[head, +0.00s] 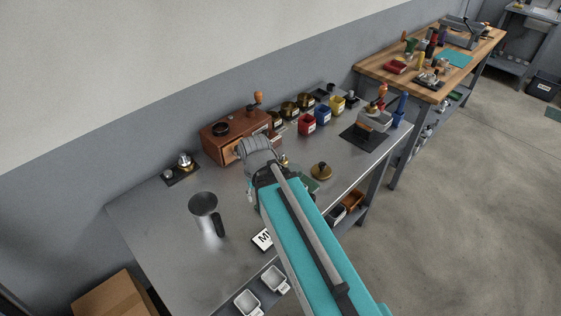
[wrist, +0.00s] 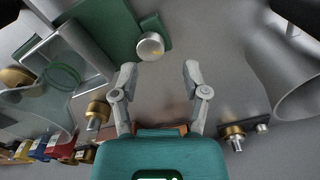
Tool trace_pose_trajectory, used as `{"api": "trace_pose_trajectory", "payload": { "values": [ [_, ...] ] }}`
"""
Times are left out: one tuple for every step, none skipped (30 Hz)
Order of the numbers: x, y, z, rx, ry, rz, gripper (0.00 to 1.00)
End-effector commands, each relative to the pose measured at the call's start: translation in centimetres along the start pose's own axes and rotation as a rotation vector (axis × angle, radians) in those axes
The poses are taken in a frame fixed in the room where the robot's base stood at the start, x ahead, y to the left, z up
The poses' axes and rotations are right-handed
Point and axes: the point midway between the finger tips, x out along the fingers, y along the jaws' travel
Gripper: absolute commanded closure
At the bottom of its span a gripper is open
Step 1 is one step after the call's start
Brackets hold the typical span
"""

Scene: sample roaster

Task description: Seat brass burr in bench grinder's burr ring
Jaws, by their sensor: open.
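My gripper (wrist: 159,80) is open and empty above the steel bench, its two fingers well apart. A green machine with a silver round knob (wrist: 150,46) lies beyond the fingertips in the wrist view; it may be the bench grinder. My arm mostly hides it in the head view. A small brass and silver part (wrist: 98,110) stands left of the left finger; it also shows in the head view (head: 283,160). Another brass and silver piece (wrist: 233,135), right of the fingers, sits on a dark pad (head: 172,182). I cannot tell which is the burr.
A wooden box (head: 222,148) is behind my gripper. Red (head: 307,124), blue (head: 323,115) and yellow (head: 337,104) tins stand along the back. Bare bench lies around the pitcher.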

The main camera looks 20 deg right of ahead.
Motion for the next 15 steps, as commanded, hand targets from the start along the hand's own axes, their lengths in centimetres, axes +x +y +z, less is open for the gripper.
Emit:
{"api": "trace_pose_trajectory", "payload": {
  "values": [
    [-0.1, 0.0, -0.1, 0.002, 0.000, 0.000, 0.26],
    [-0.1, 0.1, -0.1, 0.004, 0.000, 0.000, 0.23],
    [-0.2, 0.1, -0.3, 0.010, 0.001, 0.000, 0.23],
    [-0.4, 0.2, -0.4, 0.015, 0.001, 0.000, 0.23],
    [-0.6, 0.3, -0.6, 0.023, 0.001, 0.000, 0.23],
    [-0.8, 0.4, -0.9, 0.036, 0.002, 0.000, 0.23],
    [-1.1, 0.6, -1.2, 0.049, 0.002, 0.000, 0.23],
    [-1.4, 0.7, -1.5, 0.064, 0.003, 0.000, 0.23],
    [-1.9, 1.1, -2.1, 0.089, 0.004, -0.001, 0.23],
    [-2.2, 1.3, -2.5, 0.110, 0.005, -0.001, 0.23],
    [-2.6, 1.6, -3.0, 0.132, 0.006, -0.001, 0.23],
    [-3.2, 2.0, -3.6, 0.165, 0.008, -0.001, 0.23],
    [-3.6, 2.4, -4.2, 0.194, 0.009, -0.002, 0.23],
    [-4.1, 2.7, -4.8, 0.223, 0.010, -0.002, 0.23],
    [-4.7, 3.3, -5.7, 0.269, 0.011, -0.002, 0.23]
  ]
}}
